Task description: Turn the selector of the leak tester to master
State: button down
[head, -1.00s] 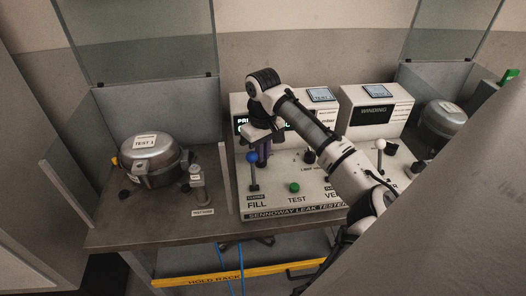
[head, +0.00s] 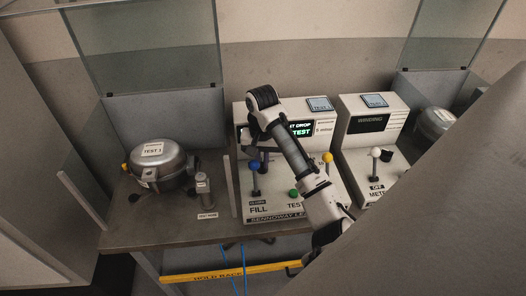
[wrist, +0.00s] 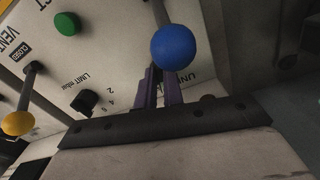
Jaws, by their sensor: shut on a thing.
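The leak tester (head: 272,206) is a pale console with a lit display (head: 301,131) whose visible words read "DROP" and "TEST". My gripper (head: 263,161) reaches down to its panel behind the blue-ball FILL lever (head: 255,166). In the wrist view, my gripper's purple fingers (wrist: 160,84) are shut at the panel, on what appears to be the selector. The blue ball (wrist: 173,47) covers the fingertips, so the selector and its setting are hidden. The black limit knob (wrist: 85,101) sits beside the fingers, apart from them.
The green TEST button (head: 293,193) and yellow-ball lever (head: 327,158) are on the same panel. A silver compressor (head: 160,165) stands on the bench to the left.

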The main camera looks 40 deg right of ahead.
jog(key=shift+w+m, duration=0.1)
jog(key=shift+m, duration=1.8)
jog(key=c, duration=1.5)
grip_release()
jog(key=shift+a, duration=0.1)
notch_tip(320, 180, up, 14)
jog(key=shift+f+b, duration=0.1)
jog(key=shift+b, duration=0.45)
